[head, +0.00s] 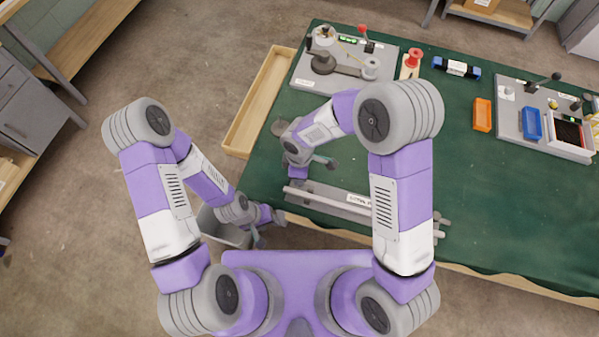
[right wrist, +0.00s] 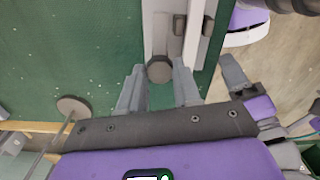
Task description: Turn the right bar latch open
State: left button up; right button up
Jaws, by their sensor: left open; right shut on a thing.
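My right gripper (right wrist: 158,68) is shut on a round grey knob (right wrist: 160,74) at the bar's end. In the head view that hand is over the bar's left end, and its fingertips are hard to make out. Other grey knobs (head: 440,225) show at the bar's right end. My left gripper (head: 269,229) is open and empty, left of the bar near the table's front edge.
The green table (head: 480,230) is clear right of the bar. A long wooden tray (head: 262,100) lies along its left edge. A grey bin (head: 222,232) is beside my left arm.

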dwell(0.4)
jog(key=o, duration=1.1)
jog(key=shift+c, duration=0.2)
notch_tip(320, 180, up, 8)
jog(key=shift+f+p, duration=0.2)
jog(key=shift+p, duration=0.35)
